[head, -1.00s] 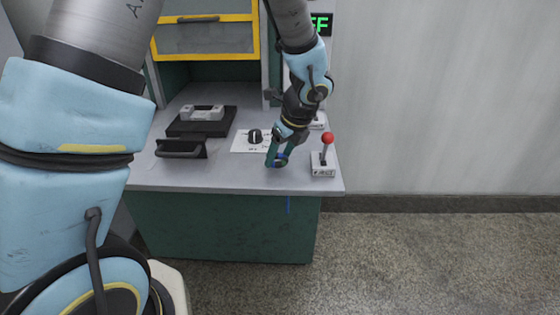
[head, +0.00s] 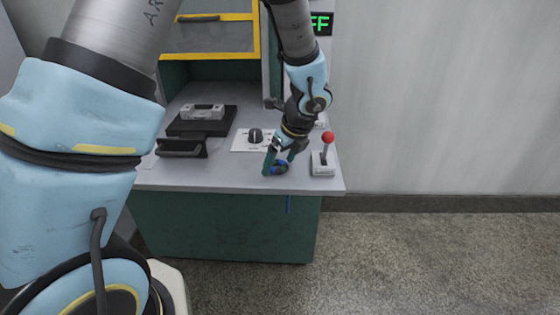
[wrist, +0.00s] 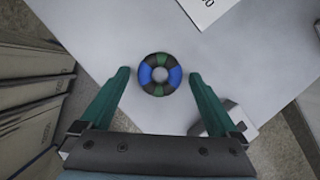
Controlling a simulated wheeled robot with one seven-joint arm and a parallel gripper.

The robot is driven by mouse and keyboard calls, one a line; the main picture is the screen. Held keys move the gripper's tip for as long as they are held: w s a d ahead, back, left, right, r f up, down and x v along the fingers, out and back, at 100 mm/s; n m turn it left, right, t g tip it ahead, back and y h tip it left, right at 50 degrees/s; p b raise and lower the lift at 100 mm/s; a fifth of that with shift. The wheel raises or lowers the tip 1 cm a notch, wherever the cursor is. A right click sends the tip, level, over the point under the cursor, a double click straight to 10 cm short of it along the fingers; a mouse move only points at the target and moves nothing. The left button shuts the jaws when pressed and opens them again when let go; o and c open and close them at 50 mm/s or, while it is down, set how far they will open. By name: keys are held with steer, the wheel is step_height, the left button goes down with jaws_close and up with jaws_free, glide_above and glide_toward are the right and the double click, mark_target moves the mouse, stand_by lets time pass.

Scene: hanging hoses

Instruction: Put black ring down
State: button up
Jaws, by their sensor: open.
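The black ring (wrist: 160,74), with blue and green sections, lies flat on the grey tabletop in the wrist view. In the head view the ring (head: 281,167) is near the table's front edge, partly behind a finger. My gripper (head: 278,162) is just over it with green fingers spread. In the wrist view my gripper (wrist: 159,76) is open, with one finger on each side of the ring and a visible gap between each finger and the ring.
A lever box with a red knob (head: 327,138) stands right of my gripper. A black dial (head: 255,135) sits on a white plate behind. A black tray (head: 221,126) with a grey part is at back left. The tabletop's front edge (head: 235,188) is close.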

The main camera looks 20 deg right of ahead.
steer(key=v, duration=1.2)
steer(key=w+a+f+n+g+h, duration=0.1)
steer(key=a+f+n+g, duration=0.1)
steer(key=a+n, duration=2.9)
steer(key=shift+a+f+g+h, duration=0.35)
steer(key=shift+a+g+h, duration=0.05)
steer(key=shift+a, duration=0.2)
steer(key=shift+w, duration=0.15)
steer(key=shift+c, duration=0.2)
